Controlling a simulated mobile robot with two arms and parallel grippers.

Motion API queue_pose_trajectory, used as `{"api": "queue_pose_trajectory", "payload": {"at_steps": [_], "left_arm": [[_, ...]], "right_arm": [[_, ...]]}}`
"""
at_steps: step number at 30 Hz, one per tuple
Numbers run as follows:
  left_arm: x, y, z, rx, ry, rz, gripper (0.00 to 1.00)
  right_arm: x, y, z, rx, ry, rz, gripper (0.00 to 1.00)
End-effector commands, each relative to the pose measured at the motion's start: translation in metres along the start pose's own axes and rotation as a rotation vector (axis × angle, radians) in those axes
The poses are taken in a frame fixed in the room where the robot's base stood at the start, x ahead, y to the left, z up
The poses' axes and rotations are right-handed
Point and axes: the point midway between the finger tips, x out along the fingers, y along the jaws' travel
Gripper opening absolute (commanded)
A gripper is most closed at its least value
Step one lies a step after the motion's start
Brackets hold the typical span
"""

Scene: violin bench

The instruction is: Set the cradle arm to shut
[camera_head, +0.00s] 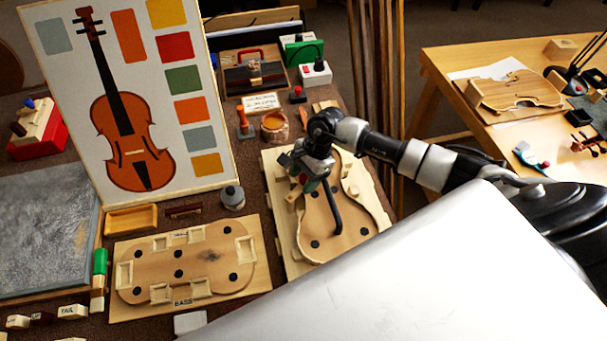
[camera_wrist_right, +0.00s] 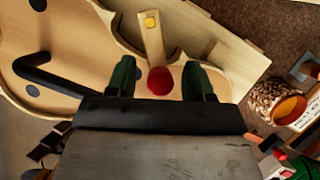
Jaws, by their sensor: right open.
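The cradle (camera_head: 284,240) is a pale wooden board holding a violin-shaped plate (camera_head: 318,235) with dark dots. In the right wrist view, a narrow wooden arm (camera_wrist_right: 151,40) with a yellow square at its far end and a red knob (camera_wrist_right: 159,80) at its near end lies over the plate's edge; I take it for the cradle arm. My right gripper (camera_head: 303,182) is low over the cradle. It is open, and in the wrist view its dark green fingers (camera_wrist_right: 160,82) stand either side of the red knob. Contact cannot be told. My left gripper is not in view.
A black bent rod (camera_head: 334,204) lies across the plate, near the gripper. A second violin form board (camera_head: 263,278) lies to the left. A pot with orange contents (camera_head: 274,126) and a red-knobbed box (camera_head: 297,95) stand behind. A violin poster (camera_head: 185,20) stands at left.

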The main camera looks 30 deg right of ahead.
Motion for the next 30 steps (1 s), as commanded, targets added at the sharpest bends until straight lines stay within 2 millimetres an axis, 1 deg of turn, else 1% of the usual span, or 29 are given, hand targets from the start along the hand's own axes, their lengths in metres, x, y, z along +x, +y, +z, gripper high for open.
{"api": "queue_pose_trajectory", "payload": {"at_steps": [5,6,16,22,30], "left_arm": [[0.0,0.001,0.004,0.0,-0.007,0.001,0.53],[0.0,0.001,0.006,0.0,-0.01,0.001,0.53],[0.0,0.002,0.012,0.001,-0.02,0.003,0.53],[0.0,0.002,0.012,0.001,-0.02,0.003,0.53],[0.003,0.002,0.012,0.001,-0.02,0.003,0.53]], "right_arm": [[0.0,0.0,0.0,0.0,0.0,0.0,0.52],[0.0,0.0,0.0,0.0,0.0,-0.001,0.51],[0.0,0.0,0.0,0.0,0.0,-0.001,0.0],[0.0,0.001,-0.001,0.011,0.001,-0.006,0.0],[-0.001,0.006,-0.001,0.117,0.0,-0.051,0.0]]}}
